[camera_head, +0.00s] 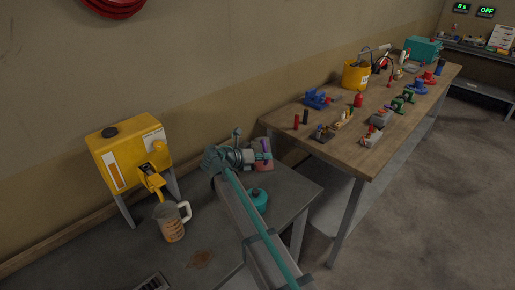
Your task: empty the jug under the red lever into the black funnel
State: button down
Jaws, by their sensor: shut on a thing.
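A teal pot (257,200) is on the low grey bench (292,190), close to my arm. Open floor lies at right.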

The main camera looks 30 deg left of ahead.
aim_at(262, 141)
jog(key=shift+w+a+r+g+p, duration=0.25)
jog(key=shift+r+p, duration=0.25)
jog(key=shift+p, duration=1.1)
jog(key=shift+w+a+r+n+p, duration=0.15)
jog(key=shift+n+p, duration=0.35)
jog(key=shift+p, duration=0.65)
jog(key=shift+w+g+h+p, duration=0.15)
jog(key=shift+g+h+p, duration=0.2)
jog(key=shift+p, duration=0.4)
jog(key=shift+a+f, duration=0.1)
jog(key=shift+f, duration=0.1)
jog(key=shift+w+a+r+n, duration=0.1)
jog(key=shift+w+n, duration=0.15)
jog(key=shift+n, duration=0.05)
jog(key=shift+w+a+r+g, duration=0.15)
jog(key=shift+r+g, duration=0.05)
jog(key=shift+g, duration=0.2)
jog(key=shift+w+a+r+n+g+h, duration=0.3)
jog(key=shift+w+r+n+h, duration=0.1)
jog(key=shift+r+n, duration=0.15)
jog(key=shift+w+a+r, duration=0.3)
jog(key=shift+w+a, duration=0.1)
jog(key=shift+w, duration=0.05)
jog(key=shift+w+a+r+n, duration=0.15)
jog(key=shift+w+n, duration=0.1)
